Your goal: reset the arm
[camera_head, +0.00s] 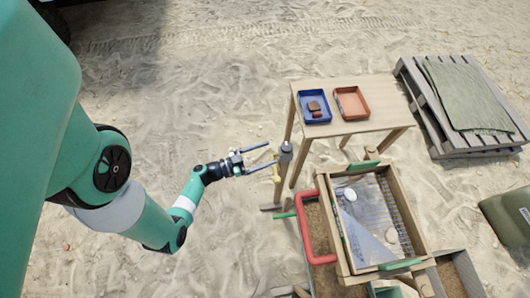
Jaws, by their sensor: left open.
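My left arm comes in from the left in the head view. Its gripper (262,159) is open, with two thin dark fingers spread and nothing between them. It hangs above the sand, left of the wooden table and the sieve box. A grey-topped post (285,152) stands close to the fingertips; I cannot tell whether they touch. My right gripper is not in view.
A wooden table (362,95) holds a blue tray (303,96) with small brown pieces and an orange tray (351,103). A wooden-framed sieve box (412,215) with pale pieces stands in front. A pallet (437,121) bears a green cloth (468,95). Open sand (190,90) lies left.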

